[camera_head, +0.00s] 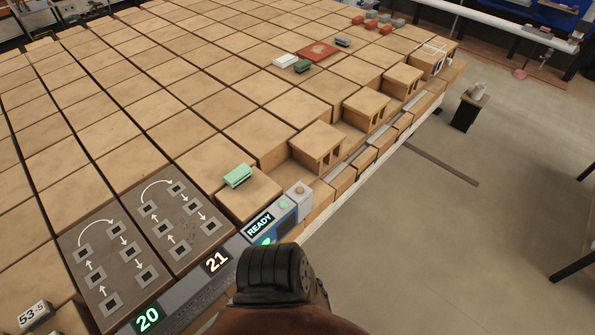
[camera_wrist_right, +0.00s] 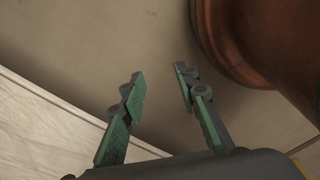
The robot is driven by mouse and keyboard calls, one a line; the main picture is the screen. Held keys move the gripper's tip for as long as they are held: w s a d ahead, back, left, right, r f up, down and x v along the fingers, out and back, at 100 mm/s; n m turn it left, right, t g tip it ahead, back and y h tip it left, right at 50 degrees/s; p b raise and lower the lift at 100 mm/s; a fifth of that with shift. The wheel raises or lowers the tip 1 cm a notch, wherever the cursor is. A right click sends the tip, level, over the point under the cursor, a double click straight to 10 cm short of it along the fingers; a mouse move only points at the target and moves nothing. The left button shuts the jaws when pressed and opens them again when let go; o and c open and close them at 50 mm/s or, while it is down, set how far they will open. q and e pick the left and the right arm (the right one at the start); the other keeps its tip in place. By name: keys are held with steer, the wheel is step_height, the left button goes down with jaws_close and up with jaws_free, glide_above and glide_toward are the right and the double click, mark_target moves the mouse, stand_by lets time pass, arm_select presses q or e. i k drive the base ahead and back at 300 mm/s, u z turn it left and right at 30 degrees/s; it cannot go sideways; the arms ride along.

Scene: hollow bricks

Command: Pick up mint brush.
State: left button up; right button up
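The mint brush (camera_head: 238,176) is a small light-green block. It lies on top of a tan hollow brick (camera_head: 248,200) near the front edge of the brick field, just above the READY panel. My right gripper (camera_wrist_right: 158,78) shows only in the right wrist view. Its two green-padded fingers are apart with nothing between them, over bare floor. The brush does not show in that view. My left gripper is in neither view.
Dark plates (camera_head: 178,219) with arrows and square holes lie left of the brush. A panel reading READY (camera_head: 259,226) stands in front. Farther back are a dark green block (camera_head: 302,66), a white block (camera_head: 285,60) and a red plate (camera_head: 318,50). Floor (camera_head: 400,250) at right is open.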

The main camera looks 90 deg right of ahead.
mark_target(240, 174)
steer(key=z, duration=2.1)
